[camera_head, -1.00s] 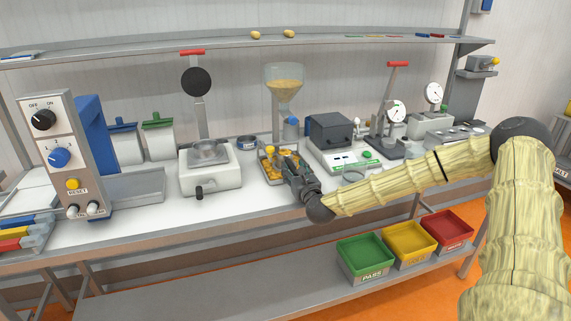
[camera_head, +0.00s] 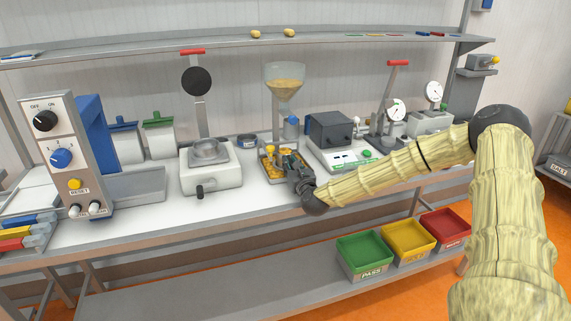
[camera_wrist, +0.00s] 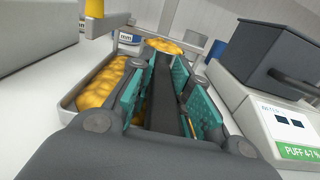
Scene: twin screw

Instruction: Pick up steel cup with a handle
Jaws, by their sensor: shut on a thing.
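My gripper (camera_head: 291,164) reaches over the bench at the tray of yellow pieces. In the wrist view its teal pads (camera_wrist: 168,97) are closed on a long dark grey strip, which looks like the handle of the steel cup. The strip runs away from me toward a heap of yellow pieces (camera_wrist: 164,46). The cup's body cannot be made out clearly; the heap and the fingers cover that area. The metal tray (camera_wrist: 68,108) with yellow pieces lies just left of the fingers.
A hopper (camera_head: 285,82) stands behind the tray. A white press base with a steel bowl (camera_head: 209,150) is to the left. Coloured bins (camera_head: 365,255) sit below.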

